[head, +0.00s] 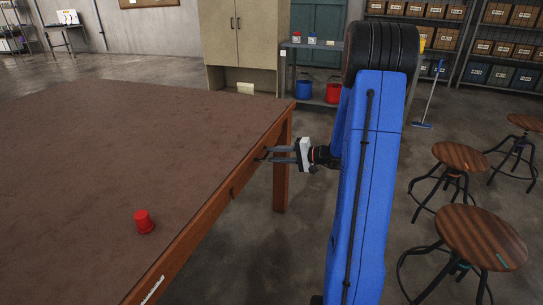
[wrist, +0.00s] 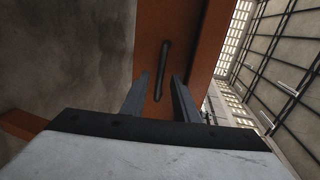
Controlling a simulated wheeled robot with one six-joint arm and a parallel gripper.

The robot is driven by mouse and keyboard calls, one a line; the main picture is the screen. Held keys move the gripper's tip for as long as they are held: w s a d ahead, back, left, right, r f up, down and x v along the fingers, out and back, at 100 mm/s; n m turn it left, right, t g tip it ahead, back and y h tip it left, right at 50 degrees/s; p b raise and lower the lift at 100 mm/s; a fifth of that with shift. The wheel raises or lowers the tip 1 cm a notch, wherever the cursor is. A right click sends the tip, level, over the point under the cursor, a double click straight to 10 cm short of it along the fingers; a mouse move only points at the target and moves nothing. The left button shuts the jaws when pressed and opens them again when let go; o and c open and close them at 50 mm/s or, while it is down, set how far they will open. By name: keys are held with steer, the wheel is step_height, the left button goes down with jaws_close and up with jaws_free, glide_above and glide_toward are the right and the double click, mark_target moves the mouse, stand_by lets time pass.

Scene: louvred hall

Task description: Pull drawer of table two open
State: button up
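A large table (head: 95,150) with a brown top and a reddish wooden side fills the left of the head view. A dark bar handle (head: 262,158) is on its side near the far corner; the handle also shows in the wrist view (wrist: 161,70) on the orange-brown drawer front (wrist: 150,40). My gripper (head: 272,155) is at this handle. In the wrist view its two fingers (wrist: 160,92) are apart, one on each side of the handle, with gaps visible. I cannot tell how deep the handle sits between them. The drawer looks closed.
A red cup-like object (head: 144,222) stands on the tabletop. Several round stools (head: 480,236) stand at right. A cabinet (head: 240,40) and shelves are behind. Floor beside the table is clear.

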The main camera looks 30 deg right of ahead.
steer(key=shift+x, duration=0.8)
jaws_close()
steer(key=shift+s, duration=0.1)
steer(key=f+v, duration=0.2)
steer(key=v, duration=1)
steer(key=s+f+v, duration=0.1)
steer(key=f+v, duration=0.2)
steer(key=v, duration=0.9)
steer(key=shift+s+d, duration=0.3)
steer(key=shift+d, duration=0.3)
steer(key=shift+f, duration=0.1)
jaws_free()
steer(key=shift+d, duration=0.1)
